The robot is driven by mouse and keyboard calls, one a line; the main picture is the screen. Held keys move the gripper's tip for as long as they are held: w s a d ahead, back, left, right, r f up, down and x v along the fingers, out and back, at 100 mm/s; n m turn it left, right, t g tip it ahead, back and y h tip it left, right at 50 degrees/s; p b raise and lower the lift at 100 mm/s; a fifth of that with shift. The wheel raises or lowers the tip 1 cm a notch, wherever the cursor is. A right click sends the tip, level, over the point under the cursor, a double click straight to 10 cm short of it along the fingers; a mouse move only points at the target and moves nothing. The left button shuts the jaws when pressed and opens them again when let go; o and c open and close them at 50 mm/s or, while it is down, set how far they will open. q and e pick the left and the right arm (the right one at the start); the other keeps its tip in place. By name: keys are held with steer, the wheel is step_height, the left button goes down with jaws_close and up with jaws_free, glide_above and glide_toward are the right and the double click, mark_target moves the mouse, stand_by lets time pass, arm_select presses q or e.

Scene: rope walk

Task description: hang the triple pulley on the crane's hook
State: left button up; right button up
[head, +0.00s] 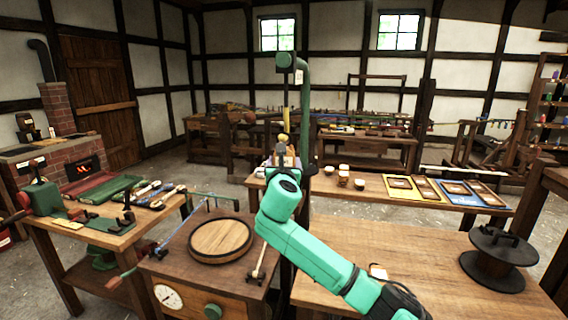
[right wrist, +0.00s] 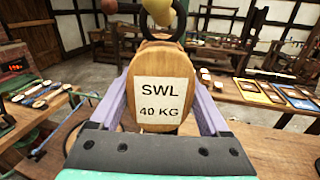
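The triple pulley (right wrist: 160,62) is a wooden block with a white label reading "SWL 40 KG" and a dark metal eye on top. It stands upright between the purple fingers of my right gripper (right wrist: 158,95), which is shut on it. In the head view my right arm reaches up to the green crane (head: 304,100). The crane's line carries a yellow ball (head: 283,137), with the hook just below it, close above the pulley. In the right wrist view the yellow ball shows behind the eye. I cannot tell whether the eye is on the hook. My left gripper is not in view.
A round wooden lid (head: 221,239) lies on a cabinet with a dial. A bench with tools (head: 100,215) stands left. The table behind holds small cups (head: 343,179) and coloured trays (head: 430,189). A black spool (head: 498,258) sits on the right table, whose middle is mostly clear.

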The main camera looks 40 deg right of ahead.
steer(key=shift+o, duration=1.4)
steer(key=shift+r, duration=0.1)
steer(key=shift+s+a, duration=0.1)
